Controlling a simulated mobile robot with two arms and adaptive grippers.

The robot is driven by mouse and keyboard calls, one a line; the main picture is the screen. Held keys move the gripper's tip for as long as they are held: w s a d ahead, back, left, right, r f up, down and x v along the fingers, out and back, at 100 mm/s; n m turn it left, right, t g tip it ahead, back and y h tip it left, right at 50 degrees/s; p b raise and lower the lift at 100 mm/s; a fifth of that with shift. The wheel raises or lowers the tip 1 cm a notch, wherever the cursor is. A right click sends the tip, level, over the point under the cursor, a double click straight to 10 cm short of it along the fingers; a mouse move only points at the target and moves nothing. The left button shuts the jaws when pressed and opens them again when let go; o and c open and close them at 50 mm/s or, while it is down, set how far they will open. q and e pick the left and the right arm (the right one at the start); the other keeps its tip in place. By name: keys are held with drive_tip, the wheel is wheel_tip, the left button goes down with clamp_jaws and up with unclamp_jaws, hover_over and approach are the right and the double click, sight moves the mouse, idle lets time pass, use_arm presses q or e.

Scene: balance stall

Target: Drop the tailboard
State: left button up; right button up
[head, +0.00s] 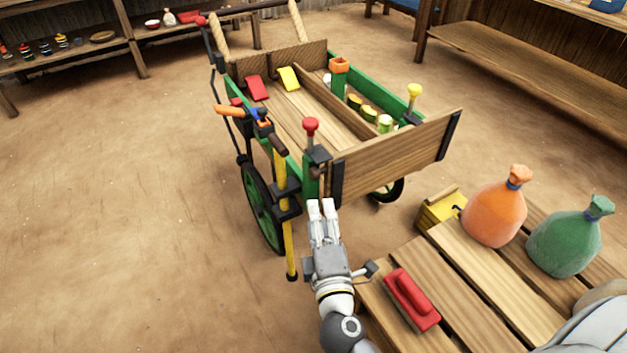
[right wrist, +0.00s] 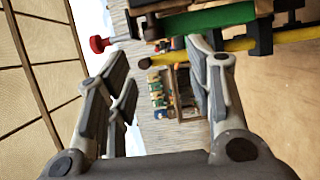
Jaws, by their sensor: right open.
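The tailboard (head: 395,152) is an upright wooden board with dark end brackets, closing the near end of the green-framed cart (head: 375,113). A red-knobbed pin (head: 311,126) stands at its left corner and a yellow-knobbed pin (head: 414,92) at its right corner. My right gripper (head: 322,207) is open and empty, just below and in front of the left corner in the head view. In the right wrist view, the red knob (right wrist: 98,44) and a green post (right wrist: 210,18) lie beyond the open fingers (right wrist: 155,85). My left gripper is not in view.
A yellow pole (head: 284,205) stands at the cart's left side, close to my right gripper. The floor at left is clear.

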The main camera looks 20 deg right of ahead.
sight(315, 179)
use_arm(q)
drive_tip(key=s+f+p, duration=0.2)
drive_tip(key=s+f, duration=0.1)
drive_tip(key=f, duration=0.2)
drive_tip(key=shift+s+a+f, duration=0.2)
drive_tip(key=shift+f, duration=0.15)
use_arm(e)
drive_tip(key=w, duration=0.3)
drive_tip(key=w+d, duration=0.1)
drive_tip(key=w, duration=0.3)
drive_tip(key=w+d, duration=0.1)
drive_tip(key=w, duration=0.2)
drive_tip(key=shift+w+d+r, duration=0.15)
drive_tip(key=shift+w+r, duration=0.05)
drive_tip(key=shift+r, duration=0.1)
clamp_jaws()
